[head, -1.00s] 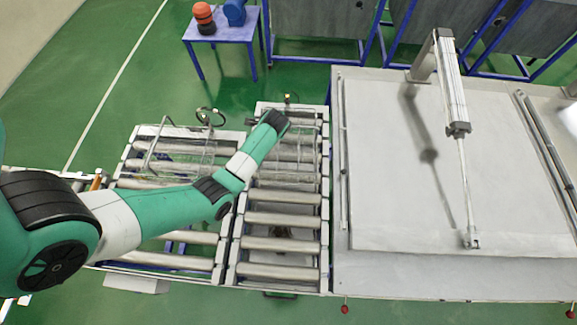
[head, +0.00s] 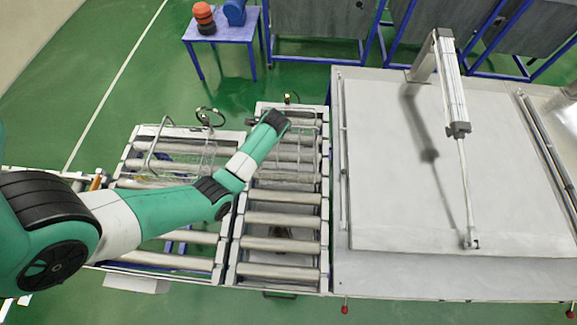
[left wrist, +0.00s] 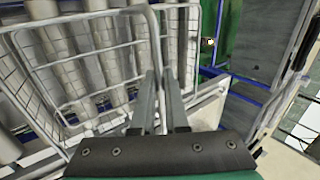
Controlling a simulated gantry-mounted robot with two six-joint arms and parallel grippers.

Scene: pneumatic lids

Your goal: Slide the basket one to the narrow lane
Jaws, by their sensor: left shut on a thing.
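Wire basket mesh (head: 208,155) shows over the left roller lane, and more wire (head: 318,140) shows over the right roller lane. I cannot tell whether this is one basket or two, as my arm covers the middle. The right lane (head: 280,244) looks narrower than the left lane (head: 125,166). My left arm reaches across to the far part of the right lane, its fingers hidden in the head view. In the left wrist view, my left gripper (left wrist: 164,76) is shut at the rim of a wire basket (left wrist: 88,58). My right gripper is out of view.
A large grey table (head: 400,264) with a pneumatic cylinder (head: 451,85) borders the right lane. A small blue table (head: 228,32) with orange and blue objects stands behind the lanes. The near rollers of the right lane are bare.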

